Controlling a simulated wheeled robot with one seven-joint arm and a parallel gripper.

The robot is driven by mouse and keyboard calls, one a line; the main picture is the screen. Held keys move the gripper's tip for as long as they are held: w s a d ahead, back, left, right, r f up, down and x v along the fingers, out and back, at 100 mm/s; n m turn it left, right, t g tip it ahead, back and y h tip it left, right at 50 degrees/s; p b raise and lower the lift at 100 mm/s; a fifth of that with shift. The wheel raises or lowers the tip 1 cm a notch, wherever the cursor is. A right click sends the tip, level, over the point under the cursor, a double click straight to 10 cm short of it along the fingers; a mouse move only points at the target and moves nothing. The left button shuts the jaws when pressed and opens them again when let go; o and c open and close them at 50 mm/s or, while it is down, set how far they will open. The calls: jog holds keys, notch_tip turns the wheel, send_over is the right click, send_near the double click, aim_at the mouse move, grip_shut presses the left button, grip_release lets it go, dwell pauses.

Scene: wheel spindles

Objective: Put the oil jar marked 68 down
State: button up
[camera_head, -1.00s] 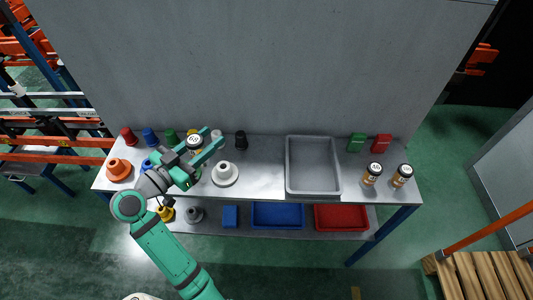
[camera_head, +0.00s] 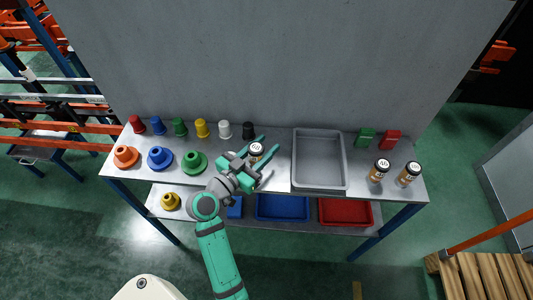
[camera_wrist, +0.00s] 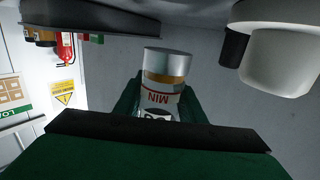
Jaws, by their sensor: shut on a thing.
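My gripper (camera_head: 262,158) is shut on an oil jar (camera_head: 256,152) with a white, numbered lid, over the bench between the black cup and the grey tray. The number is too small to read surely in the head view. The wrist view looks upside down; there the jar (camera_wrist: 165,80) sits between the green fingers, with amber contents and a label reading MIN. Its base end shows free against the wall, apparently clear of the bench top (camera_head: 277,178). My gripper and arm hide part of the bench below.
An empty grey tray (camera_head: 319,187) lies just right of my gripper. Two more oil jars (camera_head: 379,170) (camera_head: 410,174) stand farther right. A black cup (camera_head: 248,131) stands close behind-left. Coloured spindles, including a green one (camera_head: 194,164), stand left. Blue (camera_head: 282,207) and red (camera_head: 345,211) bins sit below.

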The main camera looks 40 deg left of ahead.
jog(key=shift+w+d+f, duration=0.15)
jog(key=shift+f, duration=0.85)
jog(key=shift+w+d+f, duration=0.15)
jog(key=shift+f, duration=0.8)
jog(key=shift+f, duration=0.15)
jog(key=o, duration=1.1)
jog(key=shift+s, duration=0.15)
jog(key=s, duration=0.8)
jog(key=s+r, duration=0.1)
jog(key=s, duration=0.2)
jog(key=shift+s+a, duration=0.2)
jog(key=shift+s, duration=0.2)
